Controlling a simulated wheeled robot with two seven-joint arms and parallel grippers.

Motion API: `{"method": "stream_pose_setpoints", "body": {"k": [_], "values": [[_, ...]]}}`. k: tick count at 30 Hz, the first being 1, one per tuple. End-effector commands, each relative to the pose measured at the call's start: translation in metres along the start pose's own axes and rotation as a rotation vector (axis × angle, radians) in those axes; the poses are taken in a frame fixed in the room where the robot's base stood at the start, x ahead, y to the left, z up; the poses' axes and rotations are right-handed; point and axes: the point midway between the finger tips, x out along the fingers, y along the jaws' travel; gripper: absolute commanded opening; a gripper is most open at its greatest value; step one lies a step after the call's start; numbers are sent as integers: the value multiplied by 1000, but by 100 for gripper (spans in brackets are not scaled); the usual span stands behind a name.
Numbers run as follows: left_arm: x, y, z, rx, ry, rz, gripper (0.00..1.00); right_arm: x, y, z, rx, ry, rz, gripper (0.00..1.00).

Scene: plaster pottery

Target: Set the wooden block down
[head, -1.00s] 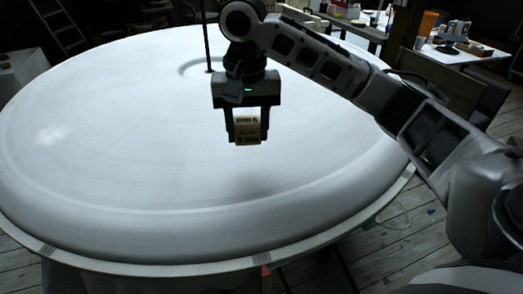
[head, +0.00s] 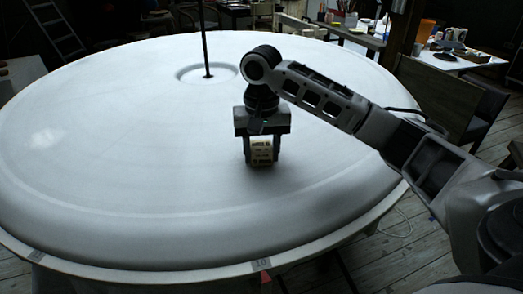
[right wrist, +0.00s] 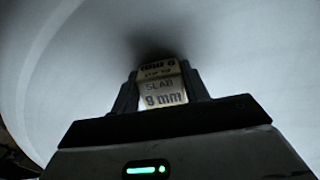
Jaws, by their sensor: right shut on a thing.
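The wooden block (head: 261,152) is a small, pale piece with dark printed lettering. My right gripper (head: 262,160) is shut on it, with one finger on each side, low over the large round white plaster form (head: 120,130). A dark shadow lies on the white surface right beyond the block. I cannot tell whether the block touches the surface. My left gripper is not in view.
A thin dark rod (head: 203,40) stands up from a round recess in the middle of the plaster form. The form's top around the block is bare. Work tables with cups and tools (head: 450,50) stand at the back right, and a ladder (head: 55,30) at the back left.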

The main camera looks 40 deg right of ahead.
Motion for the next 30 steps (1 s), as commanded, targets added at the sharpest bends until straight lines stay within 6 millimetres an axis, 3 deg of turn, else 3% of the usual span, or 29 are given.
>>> {"method": "stream_pose_setpoints", "body": {"k": [4,5,7,18,23,30], "values": [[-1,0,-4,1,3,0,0,1,0,0,0,-1,1,22],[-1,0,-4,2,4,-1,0,2,0,0,0,0,1,48],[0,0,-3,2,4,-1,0,2,0,0,0,0,0,67],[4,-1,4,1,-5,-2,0,-2,0,0,0,1,-2,67],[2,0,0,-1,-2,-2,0,-28,-1,0,0,3,-3,67],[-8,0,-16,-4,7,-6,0,-86,0,-1,1,5,0,67]]}}
